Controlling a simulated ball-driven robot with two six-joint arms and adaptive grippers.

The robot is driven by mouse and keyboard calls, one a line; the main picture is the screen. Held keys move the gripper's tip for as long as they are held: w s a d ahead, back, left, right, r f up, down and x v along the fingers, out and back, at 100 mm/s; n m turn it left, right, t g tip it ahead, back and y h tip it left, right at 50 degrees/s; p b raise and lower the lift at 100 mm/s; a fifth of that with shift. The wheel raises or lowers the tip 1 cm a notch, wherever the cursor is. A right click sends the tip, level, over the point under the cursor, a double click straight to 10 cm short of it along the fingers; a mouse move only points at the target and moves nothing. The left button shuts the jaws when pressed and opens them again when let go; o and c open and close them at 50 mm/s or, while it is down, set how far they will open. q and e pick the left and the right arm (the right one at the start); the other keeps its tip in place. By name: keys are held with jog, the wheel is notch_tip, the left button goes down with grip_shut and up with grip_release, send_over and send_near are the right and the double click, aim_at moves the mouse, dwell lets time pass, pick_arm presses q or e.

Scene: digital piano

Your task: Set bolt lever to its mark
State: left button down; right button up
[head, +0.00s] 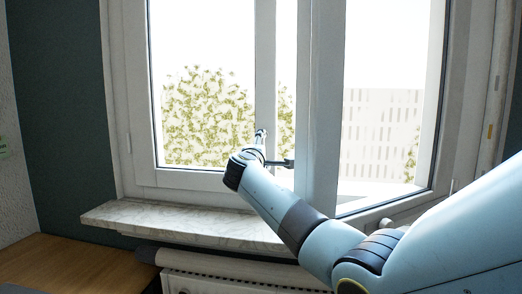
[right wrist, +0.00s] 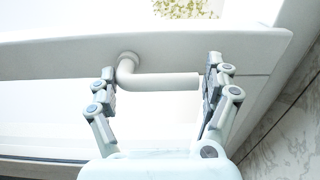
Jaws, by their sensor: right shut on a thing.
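The bolt lever (right wrist: 160,81) is a white bent handle on the white window frame in the right wrist view. Its round pivot end is at the left, and its arm runs to the right, roughly along the frame bar. My right gripper (right wrist: 162,78) has one finger by the pivot end and the other against the lever's free end, so it is shut on the lever lengthwise. In the head view my right gripper (head: 274,149) is at the window's middle post, and the lever is hidden or too small to make out. I cannot make out a mark. My left gripper is out of view.
A marble sill (head: 130,216) runs below the window, with a white radiator (head: 215,281) under it. A wooden surface (head: 70,262) is at the lower left. The right casement (head: 322,110) appears to stand ajar. My right arm covers the lower right.

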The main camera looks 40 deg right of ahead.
jog(key=shift+f, duration=0.55)
jog(key=o, duration=1.4)
jog(key=shift+o, duration=0.7)
jog(key=shift+a+r, duration=0.1)
jog(key=shift+a, duration=0.05)
jog(key=v, duration=1.1)
jog(key=shift+s+a, duration=0.2)
jog(key=shift+s, duration=0.1)
